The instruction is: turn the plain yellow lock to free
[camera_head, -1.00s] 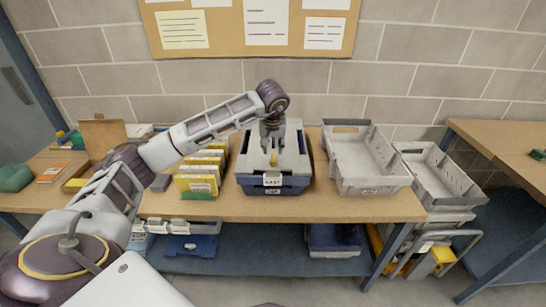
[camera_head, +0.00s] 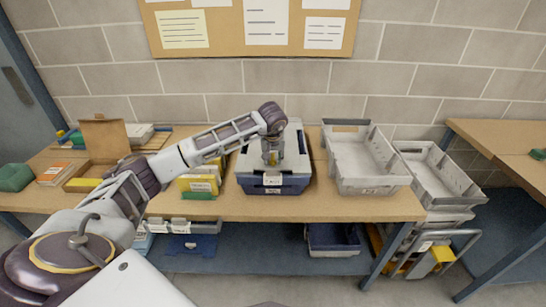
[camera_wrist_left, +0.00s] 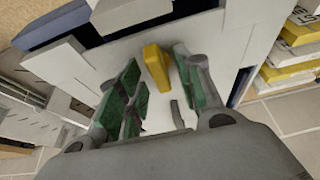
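The plain yellow lock (camera_wrist_left: 157,68) stands up from the pale grey lid of a dark blue crate (camera_head: 275,189) on the bench. In the left wrist view it lies between the tips of the green-padded fingers, with gaps showing on both sides. My left gripper (camera_head: 271,158) points down over the lid and is open around the lock, not clamped on it. In the head view the fingers hide most of the lock. Its exact turn angle is hard to tell. My right gripper is not in view.
Yellow-fronted boxes (camera_head: 198,184) stand just left of the crate. An empty grey tray (camera_head: 371,180) stands close on its right, with another grey tray (camera_head: 440,181) beyond it. A block wall with a corkboard (camera_head: 252,48) is behind. The bench's front strip is clear.

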